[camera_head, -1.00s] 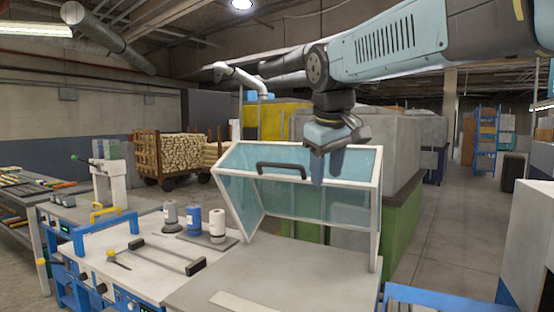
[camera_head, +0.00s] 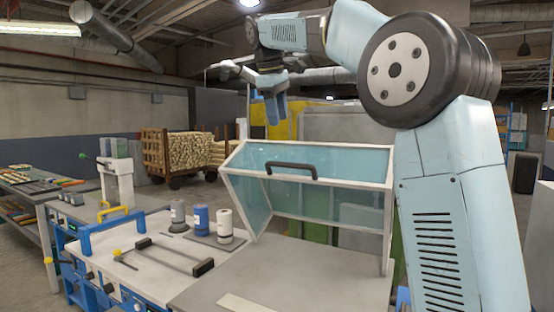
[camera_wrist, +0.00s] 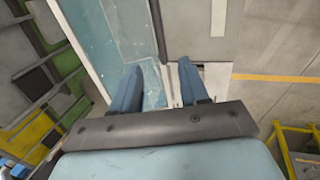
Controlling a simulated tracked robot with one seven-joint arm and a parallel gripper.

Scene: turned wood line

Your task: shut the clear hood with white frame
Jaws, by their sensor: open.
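The clear hood with white frame (camera_head: 385,205) stands raised and tilted over the right part of the grey-topped bench (camera_head: 290,275). Its black handle (camera_head: 291,168) runs along the upper front panel. My gripper (camera_head: 276,118) is above and behind the hood's upper edge, pointing down, empty and apart from it in the head view. In the wrist view the two blue fingers of my gripper (camera_wrist: 160,85) are spread. The hood's clear panel (camera_wrist: 100,45) and pale frame lie beyond them, with a dark bar, likely the handle, at the top middle.
Grey, blue and white bottles (camera_head: 201,222) stand on the bench left of the hood. A cart of turned wood (camera_head: 180,150) stands behind. My arm covers the right side.

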